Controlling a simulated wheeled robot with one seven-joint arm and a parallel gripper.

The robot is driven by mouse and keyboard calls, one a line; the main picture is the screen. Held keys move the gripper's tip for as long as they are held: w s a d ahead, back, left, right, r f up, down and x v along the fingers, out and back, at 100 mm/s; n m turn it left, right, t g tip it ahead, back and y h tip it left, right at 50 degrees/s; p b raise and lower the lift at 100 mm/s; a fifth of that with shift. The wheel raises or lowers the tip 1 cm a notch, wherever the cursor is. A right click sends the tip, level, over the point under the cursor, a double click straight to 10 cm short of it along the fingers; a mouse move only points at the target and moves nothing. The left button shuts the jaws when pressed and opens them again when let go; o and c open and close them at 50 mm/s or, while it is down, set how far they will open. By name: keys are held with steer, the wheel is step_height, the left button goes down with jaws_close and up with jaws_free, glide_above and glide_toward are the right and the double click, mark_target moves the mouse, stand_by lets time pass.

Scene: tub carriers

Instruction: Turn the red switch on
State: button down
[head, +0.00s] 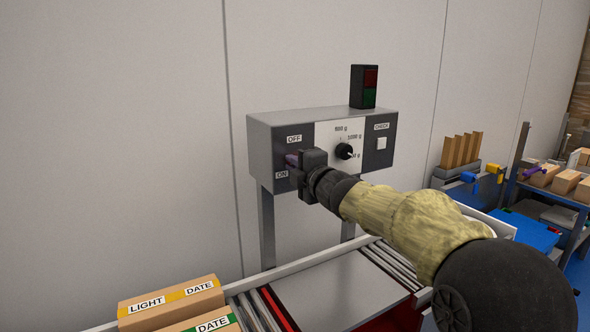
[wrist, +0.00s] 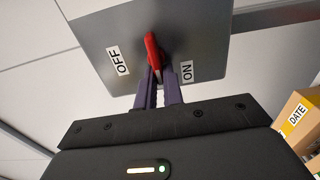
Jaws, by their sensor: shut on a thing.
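The red switch (wrist: 154,50) shows in the wrist view as a red lever on the grey face of the control box (wrist: 194,28). It stands between the OFF label (wrist: 118,60) and the ON label (wrist: 187,70). My gripper (wrist: 158,80) is shut on the lever's lower end, with its two purple fingers close together. In the head view my gripper (head: 292,160) is at the left part of the box (head: 262,140), between the OFF label above and the ON label below. It hides the lever there.
The box also bears a black dial (head: 344,151), a white CHECK button (head: 381,143) and a dark lamp block (head: 364,86) on top. Below is a roller conveyor (head: 330,285) with labelled cartons (head: 170,303) at the left. Blue tables (head: 528,230) stand at the right.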

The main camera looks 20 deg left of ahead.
steer(key=c, duration=1.5)
jaws_free()
steer(key=shift+a, duration=0.1)
steer(key=b+v, duration=0.2)
steer(key=v, duration=1.5)
steer(key=shift+s, duration=0.2)
